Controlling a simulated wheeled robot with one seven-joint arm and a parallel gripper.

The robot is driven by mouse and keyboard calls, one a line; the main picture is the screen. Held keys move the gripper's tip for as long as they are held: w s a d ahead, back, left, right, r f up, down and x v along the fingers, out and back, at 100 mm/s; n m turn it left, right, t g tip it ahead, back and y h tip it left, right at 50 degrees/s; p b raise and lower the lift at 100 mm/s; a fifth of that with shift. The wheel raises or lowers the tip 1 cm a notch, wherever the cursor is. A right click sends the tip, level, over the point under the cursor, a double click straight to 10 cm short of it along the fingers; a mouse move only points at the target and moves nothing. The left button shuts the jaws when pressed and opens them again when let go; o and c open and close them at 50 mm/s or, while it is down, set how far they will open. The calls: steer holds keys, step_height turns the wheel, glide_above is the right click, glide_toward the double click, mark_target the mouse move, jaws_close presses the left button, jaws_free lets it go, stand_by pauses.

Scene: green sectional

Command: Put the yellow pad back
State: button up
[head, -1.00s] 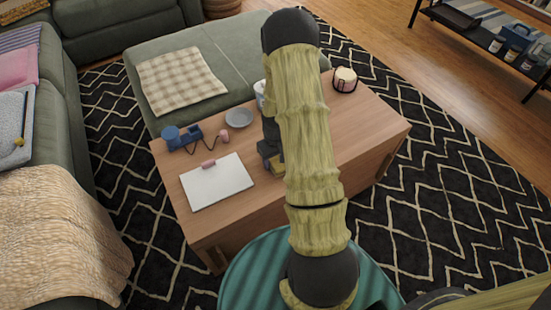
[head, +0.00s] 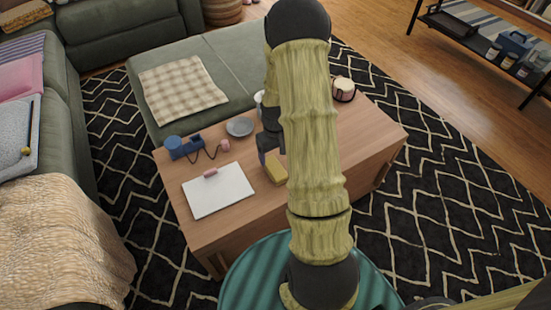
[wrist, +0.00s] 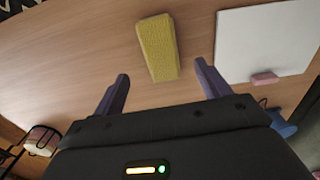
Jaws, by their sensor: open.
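The yellow pad (head: 276,170) is a small block on the wooden coffee table (head: 233,222), to the right of a white board. In the wrist view the pad (wrist: 158,47) lies just beyond the fingertips, roughly centred between them, with neither finger touching it. My gripper (wrist: 161,72) is open and empty, with its two dark fingers spread wider than the pad. In the head view my gripper (head: 268,150) hangs right by the pad, and my arm hides part of the table behind it.
The white board with a pink clip (head: 218,190) lies left of the pad. A blue device with a cord (head: 184,147), a grey dish (head: 239,127) and a candle holder (head: 343,89) stand farther back. Bare wood shows in front of the pad.

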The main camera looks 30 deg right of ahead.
steer(key=shift+r+p, duration=0.4)
steer(key=shift+r, duration=1.4)
steer(key=s+a+r+t, duration=0.2)
steer(key=s+a+r, duration=1)
steer(key=r, duration=0.3)
steer(key=shift+s+a+r+t, duration=0.15)
steer(key=shift+a+r+t, duration=0.2)
steer(key=shift+a, duration=0.4)
steer(key=w+r+p+v, duration=0.1)
steer(key=w+p+v, duration=0.2)
steer(key=p+v, duration=1.2)
steer(key=w+p+v, duration=0.4)
steer(key=p+v, duration=1.2)
steer(key=p, duration=0.1)
steer(key=shift+r, duration=0.45)
